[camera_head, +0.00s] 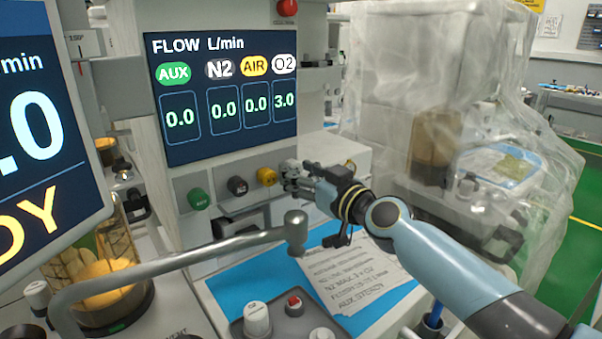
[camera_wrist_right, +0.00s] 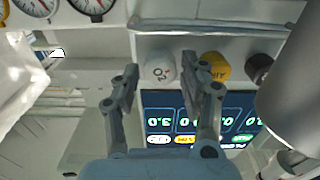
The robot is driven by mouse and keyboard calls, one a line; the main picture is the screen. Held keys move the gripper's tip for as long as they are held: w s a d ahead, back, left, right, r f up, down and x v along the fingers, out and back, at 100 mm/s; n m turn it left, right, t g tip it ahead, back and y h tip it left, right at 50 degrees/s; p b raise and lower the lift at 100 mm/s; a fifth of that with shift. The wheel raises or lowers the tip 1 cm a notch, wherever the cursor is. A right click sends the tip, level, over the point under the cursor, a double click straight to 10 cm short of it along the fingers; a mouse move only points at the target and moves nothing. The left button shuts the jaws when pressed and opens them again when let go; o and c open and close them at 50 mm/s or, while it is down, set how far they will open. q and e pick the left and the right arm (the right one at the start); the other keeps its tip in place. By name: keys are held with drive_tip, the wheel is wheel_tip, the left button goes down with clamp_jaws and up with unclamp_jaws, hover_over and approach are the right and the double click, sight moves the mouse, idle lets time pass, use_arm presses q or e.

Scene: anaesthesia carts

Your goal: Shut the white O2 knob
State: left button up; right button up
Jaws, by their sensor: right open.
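The white O2 knob (camera_wrist_right: 160,68), lettered O2, shows in the wrist view between the two fingertips of my right gripper (camera_wrist_right: 159,70). A gap shows on both sides of it; I cannot tell how far its depth lies between the fingers. In the head view my right gripper (camera_head: 288,178) is open at the right end of the knob row and hides the O2 knob. The flow display (camera_head: 226,92) reads 3.0 under O2 and 0.0 under AUX, N2 and AIR. My left gripper is not in view.
The yellow AIR knob (camera_head: 266,176) sits close left of the right gripper. Beyond it are a black knob (camera_head: 237,186) and a green knob (camera_head: 198,199). A metal bar with a rounded end (camera_head: 180,262) crosses in front. A printed sheet (camera_head: 358,275) lies on a blue mat below.

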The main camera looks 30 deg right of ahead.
drive_tip(key=c, duration=0.9)
drive_tip(key=shift+m, duration=0.3)
drive_tip(key=m, duration=0.4)
drive_tip(key=shift+m, duration=0.3)
drive_tip(key=m, duration=1.8)
drive_tip(key=shift+f+m+p, duration=0.15)
drive_tip(key=shift+m+p, duration=0.15)
drive_tip(key=shift+p, duration=0.1)
